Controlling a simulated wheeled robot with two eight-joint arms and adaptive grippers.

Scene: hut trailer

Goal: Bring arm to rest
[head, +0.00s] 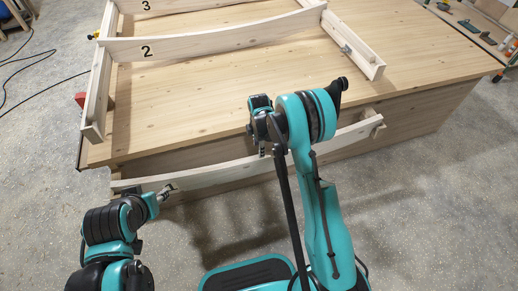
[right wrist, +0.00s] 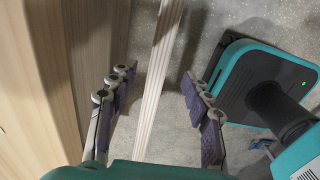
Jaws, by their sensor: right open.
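My right arm (head: 325,225) rises from the bottom of the head view and bends over the table's front edge. Its gripper (head: 265,145) points down beside a pale wooden board (head: 220,172). In the right wrist view my right gripper (right wrist: 155,80) has its fingers wide apart. The board (right wrist: 160,75) shows edge-on in the gap between them, with space on both sides. My left gripper (head: 168,189) is at the board's left part in the head view. Its fingertips are small and partly hidden, so I cannot tell whether they grip it.
A wooden table (head: 390,45) carries a frame with boards marked 2 (head: 200,45) and 3 (head: 165,5). The loose board runs along the table's front side. A black cable (head: 40,85) lies on the concrete floor at left. Open floor (head: 440,210) is at right.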

